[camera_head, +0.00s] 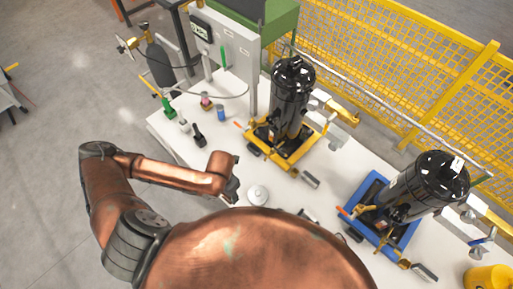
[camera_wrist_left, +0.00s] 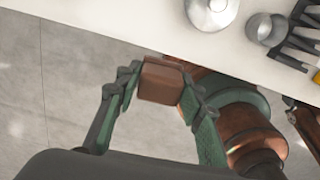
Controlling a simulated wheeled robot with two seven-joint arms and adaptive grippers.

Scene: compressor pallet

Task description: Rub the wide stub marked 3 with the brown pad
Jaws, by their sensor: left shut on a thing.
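My left gripper (camera_wrist_left: 162,72) is shut on the brown pad (camera_wrist_left: 160,88), a small block pinched between its two green-grey fingers in the left wrist view. In the head view the left gripper (camera_head: 232,190) is near the front edge of the white table, left of a round pale disc with a knob (camera_head: 258,194); the pad cannot be made out there. Two black compressors stand on the table, one on a yellow frame (camera_head: 290,100) and one on a blue frame (camera_head: 425,187). I cannot read a 3 on any stub. My right gripper is not in view.
The white table (camera_head: 175,150) holds several small green, black and blue items (camera_head: 221,113) at left. A grey control box (camera_head: 228,55) stands behind them. A yellow mesh fence (camera_head: 400,60) runs behind the table. A yellow container (camera_head: 488,278) is at lower right.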

